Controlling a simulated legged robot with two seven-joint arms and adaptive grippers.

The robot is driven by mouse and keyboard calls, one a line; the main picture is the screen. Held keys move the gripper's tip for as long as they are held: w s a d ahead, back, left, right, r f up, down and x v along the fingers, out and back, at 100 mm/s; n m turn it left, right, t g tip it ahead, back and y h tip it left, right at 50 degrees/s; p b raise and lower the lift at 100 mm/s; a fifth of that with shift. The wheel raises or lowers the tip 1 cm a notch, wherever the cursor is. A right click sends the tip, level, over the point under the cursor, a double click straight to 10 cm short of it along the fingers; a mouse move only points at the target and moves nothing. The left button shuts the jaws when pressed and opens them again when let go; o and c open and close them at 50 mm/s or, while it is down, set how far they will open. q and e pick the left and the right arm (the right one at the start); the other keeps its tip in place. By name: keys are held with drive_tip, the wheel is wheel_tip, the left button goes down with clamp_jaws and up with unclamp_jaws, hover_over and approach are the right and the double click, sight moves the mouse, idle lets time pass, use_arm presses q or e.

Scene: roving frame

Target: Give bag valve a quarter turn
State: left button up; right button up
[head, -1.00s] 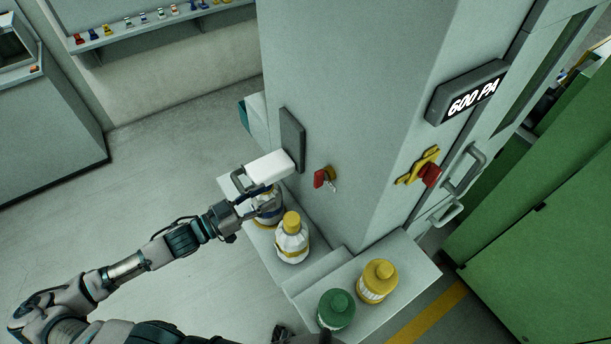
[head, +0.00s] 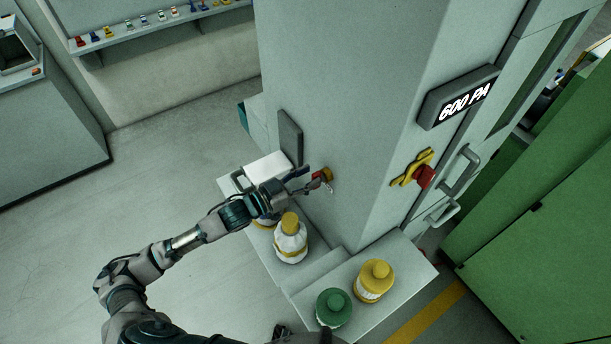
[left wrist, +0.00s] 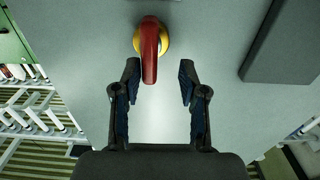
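A valve with a red lever and yellow round base (head: 327,174) is on the left face of the grey cabinet column. It also shows in the left wrist view (left wrist: 150,45), its lever pointing down the picture. My left gripper (head: 308,181) is at this valve. In the left wrist view the left gripper (left wrist: 160,70) is open, with the lever's end between the fingertips, closer to the left finger and with a gap to the right one. The fingers are not closed on it. My right gripper is not in view.
A second valve, yellow with a red knob (head: 422,175), is on the column's right face below the "600 PA" display (head: 459,98). A white-and-yellow bottle (head: 291,243), yellow bottle (head: 374,281) and green bottle (head: 334,307) stand on ledges below. A dark panel (head: 290,138) is beside the lever.

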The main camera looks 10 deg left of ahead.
use_arm(q)
drive_tip(key=shift+d+r, duration=0.1)
drive_tip(key=shift+d, duration=1.25)
drive_tip(key=shift+c, duration=1.4)
drive_tip(key=c, duration=0.4)
drive_tip(key=shift+w+a, duration=0.15)
drive_tip(key=shift+a, duration=0.1)
clamp_jaws()
drive_tip(key=shift+w+a+f, duration=0.1)
drive_tip(key=shift+a+f, duration=0.1)
drive_tip(key=shift+a, duration=0.15)
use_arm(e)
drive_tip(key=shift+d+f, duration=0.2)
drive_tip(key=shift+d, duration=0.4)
